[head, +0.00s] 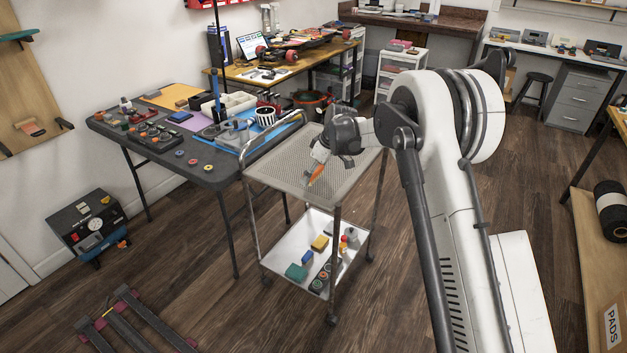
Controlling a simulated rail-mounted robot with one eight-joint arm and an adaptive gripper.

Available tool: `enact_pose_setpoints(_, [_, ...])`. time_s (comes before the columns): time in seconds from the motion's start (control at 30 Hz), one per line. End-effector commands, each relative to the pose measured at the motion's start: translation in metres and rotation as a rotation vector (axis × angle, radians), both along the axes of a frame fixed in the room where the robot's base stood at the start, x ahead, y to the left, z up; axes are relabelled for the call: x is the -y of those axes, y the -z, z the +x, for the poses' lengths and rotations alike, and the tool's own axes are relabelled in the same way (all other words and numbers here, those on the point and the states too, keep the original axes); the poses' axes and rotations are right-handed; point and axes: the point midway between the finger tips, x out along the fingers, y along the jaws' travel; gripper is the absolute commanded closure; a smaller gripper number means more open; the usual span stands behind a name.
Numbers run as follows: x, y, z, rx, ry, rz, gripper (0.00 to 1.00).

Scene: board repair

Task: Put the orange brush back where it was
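The orange brush (316,173) is a small orange shape at the tips of my gripper (318,166), over the grey perforated top shelf of the wheeled cart (275,180). My gripper points down and slightly left, and its fingers look closed around the brush's upper part. The brush is tilted, its lower end near the shelf; whether it touches the shelf I cannot tell. The bristles are too small to make out.
The cart's top shelf looks otherwise bare. Its white lower tray (295,252) holds several small coloured items. A dark folding table (215,160) with tools, containers and coloured mats stands to the left. A wooden workbench (325,52) is behind, and a blue-black machine (88,225) sits on the floor.

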Motion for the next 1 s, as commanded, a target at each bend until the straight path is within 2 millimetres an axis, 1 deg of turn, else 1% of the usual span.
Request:
enact_pose_setpoints(0.03, [0.000,0.009,0.000,0.000,0.000,0.000,0.57])
enact_pose_setpoints(0.1, [0.000,0.019,0.000,0.000,0.000,0.000,0.57])
enact_pose_setpoints(0.2, [0.000,0.028,0.000,0.000,0.000,0.000,0.57])
enact_pose_setpoints(0.43, [0.000,0.029,0.000,0.000,0.000,0.000,0.57])
enact_pose_setpoints(0.57, [0.000,0.032,0.000,0.000,0.000,0.000,0.57])
enact_pose_setpoints(0.6, [0.000,0.032,0.000,0.000,0.000,0.000,0.25])
enact_pose_setpoints(0.7, [0.000,0.031,0.000,0.000,0.000,0.000,0.12])
enact_pose_setpoints(0.73, [0.000,0.031,0.000,0.000,0.000,0.000,0.09])
enact_pose_setpoints(1.0, [0.000,0.031,0.000,0.000,0.000,0.000,0.09])
